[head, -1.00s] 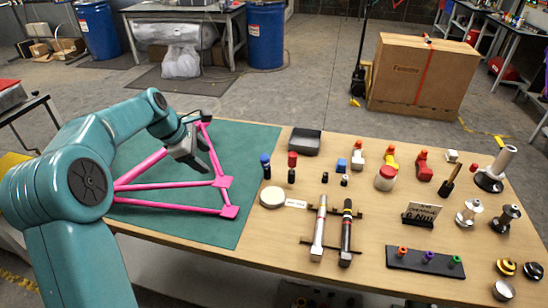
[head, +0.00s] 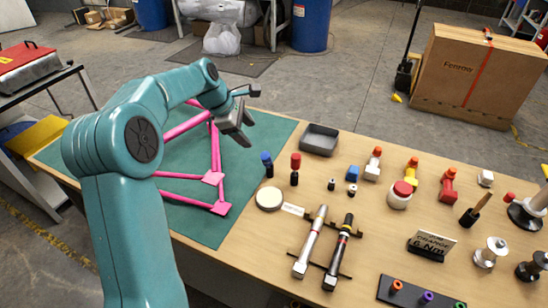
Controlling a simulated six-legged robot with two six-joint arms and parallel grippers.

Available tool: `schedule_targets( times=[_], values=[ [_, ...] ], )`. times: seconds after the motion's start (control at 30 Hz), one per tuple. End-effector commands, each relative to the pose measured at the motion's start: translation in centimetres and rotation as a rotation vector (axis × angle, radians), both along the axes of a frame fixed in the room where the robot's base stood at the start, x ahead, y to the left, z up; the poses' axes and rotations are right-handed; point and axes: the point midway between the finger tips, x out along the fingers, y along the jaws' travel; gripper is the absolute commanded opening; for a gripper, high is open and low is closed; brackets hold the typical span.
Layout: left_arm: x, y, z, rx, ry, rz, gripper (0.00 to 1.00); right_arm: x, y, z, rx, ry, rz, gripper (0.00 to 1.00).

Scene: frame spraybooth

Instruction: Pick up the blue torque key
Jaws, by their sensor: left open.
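Two blue-topped things show, and I cannot tell for sure which is the blue torque key. One is an upright blue-and-black piece (head: 266,164) at the right edge of the green mat. The other is a small blue-and-white piece (head: 352,173) farther right. My left gripper (head: 243,132) is open and empty above the far part of the mat, up and left of the upright blue-and-black piece and apart from it. My right gripper is not in view.
A red-and-black piece (head: 295,168) stands close right of the upright blue one. A grey tray (head: 320,140) lies behind, a round white lid (head: 269,198) in front. The pink frame (head: 212,178) lies on the green mat (head: 205,228).

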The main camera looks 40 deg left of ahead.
Motion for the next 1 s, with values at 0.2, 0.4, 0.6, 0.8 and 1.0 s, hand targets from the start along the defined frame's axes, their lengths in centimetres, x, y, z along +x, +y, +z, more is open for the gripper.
schedule_targets(
  times=[0.2,0.4,0.6,0.8,1.0],
  values=[
    [1.2,-0.5,-3.7,-0.004,0.007,-0.001,0.63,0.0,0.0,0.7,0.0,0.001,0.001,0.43],
    [3.0,-1.0,-7.6,-0.003,0.006,0.0,0.63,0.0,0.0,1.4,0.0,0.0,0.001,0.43],
    [4.1,-1.4,-9.6,-0.002,0.003,0.001,0.63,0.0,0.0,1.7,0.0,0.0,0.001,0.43],
    [5.4,-1.8,-11.5,-0.003,0.006,0.0,0.63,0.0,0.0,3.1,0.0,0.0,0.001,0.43],
    [6.8,-2.1,-14.0,-0.001,0.003,-0.001,0.63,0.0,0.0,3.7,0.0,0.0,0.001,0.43]
  ],
)
